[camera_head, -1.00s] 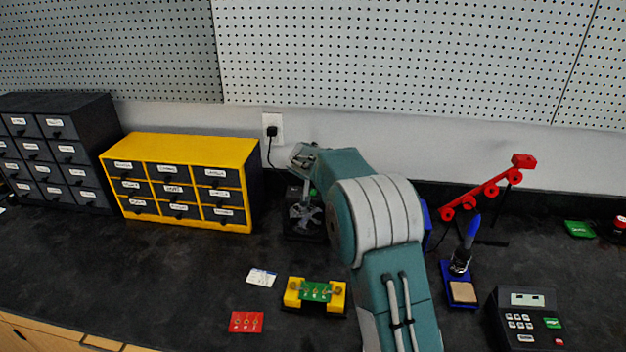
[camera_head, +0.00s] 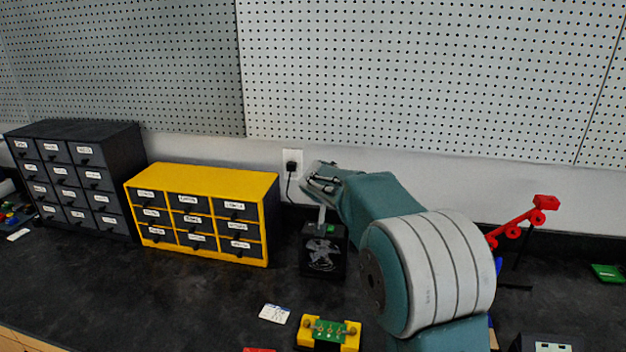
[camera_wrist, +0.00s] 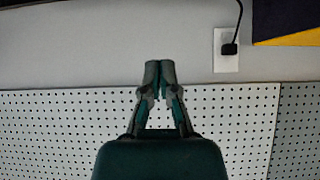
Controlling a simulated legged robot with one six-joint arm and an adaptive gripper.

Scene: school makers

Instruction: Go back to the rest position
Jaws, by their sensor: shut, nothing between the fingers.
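My gripper (camera_wrist: 158,70) shows in the wrist view with its two fingertips together and nothing between them. The pale wall lies behind it, with a white outlet (camera_wrist: 226,62) and black plug to the right. In the head view my teal and grey arm reaches up from the lower right. Its far end is folded in front of the wall beside the outlet (camera_head: 291,158), above the black box (camera_head: 323,254). The fingertips are hard to make out there.
A yellow drawer cabinet (camera_head: 205,175) and a dark drawer cabinet (camera_head: 75,133) stand at left. A yellow holder with a green board (camera_head: 328,332) and a white card (camera_head: 274,313) lie in front. A red stand (camera_head: 545,202) is at right. The pegboard (camera_head: 430,80) rises behind.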

